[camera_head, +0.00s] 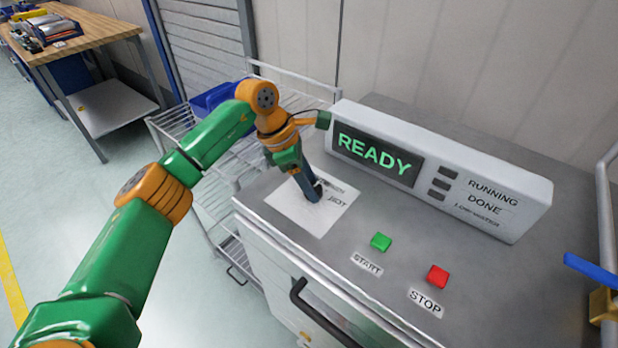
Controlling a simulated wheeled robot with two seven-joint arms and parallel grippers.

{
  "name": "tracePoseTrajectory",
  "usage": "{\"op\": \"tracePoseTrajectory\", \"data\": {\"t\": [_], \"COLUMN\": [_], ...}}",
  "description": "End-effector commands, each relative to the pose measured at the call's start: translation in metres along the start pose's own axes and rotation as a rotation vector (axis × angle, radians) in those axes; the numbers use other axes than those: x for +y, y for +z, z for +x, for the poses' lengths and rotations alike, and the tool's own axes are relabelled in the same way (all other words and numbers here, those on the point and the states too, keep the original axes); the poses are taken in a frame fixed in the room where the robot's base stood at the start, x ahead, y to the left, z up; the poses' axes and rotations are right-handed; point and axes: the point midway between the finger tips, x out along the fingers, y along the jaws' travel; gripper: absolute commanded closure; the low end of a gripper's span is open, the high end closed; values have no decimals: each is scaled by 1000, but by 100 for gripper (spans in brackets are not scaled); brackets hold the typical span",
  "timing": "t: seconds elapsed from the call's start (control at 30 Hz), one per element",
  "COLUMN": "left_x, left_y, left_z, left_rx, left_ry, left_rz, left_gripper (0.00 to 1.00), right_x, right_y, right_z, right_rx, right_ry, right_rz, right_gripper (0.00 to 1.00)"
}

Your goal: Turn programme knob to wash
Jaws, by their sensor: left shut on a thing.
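My left gripper (315,194) reaches down onto the white label plate (308,222) on the machine's grey top. It is shut on the programme knob, which is dark and mostly hidden by the fingers. Some lettering shows on the plate to the right of the fingers, partly covered and too small to read surely. The knob's pointing direction cannot be told. The display (377,156) on the white panel (540,195) reads READY in green. My right gripper is not in view.
A green START button (381,242) and a red STOP button (437,276) sit right of the plate. A dark handle (318,312) is on the machine's front. A wire rack (215,197) with a blue bin (218,98) stands left. A wooden bench (85,30) is at back left.

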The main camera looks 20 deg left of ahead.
Motion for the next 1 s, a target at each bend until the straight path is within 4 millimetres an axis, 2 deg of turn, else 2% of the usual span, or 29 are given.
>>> {"op": "tracePoseTrajectory", "data": {"t": [0.5, 1.0], "left_x": [1, 1], "left_y": [1, 0], "left_z": [0, 1], "left_rx": [0, 2], "left_ry": [-109, -126], "left_rz": [261, 298], "left_gripper": [100, 100], "right_x": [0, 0], "right_y": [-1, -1], "right_z": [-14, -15], "right_rx": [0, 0], "right_ry": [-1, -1], "right_rz": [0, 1], "right_gripper": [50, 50]}}
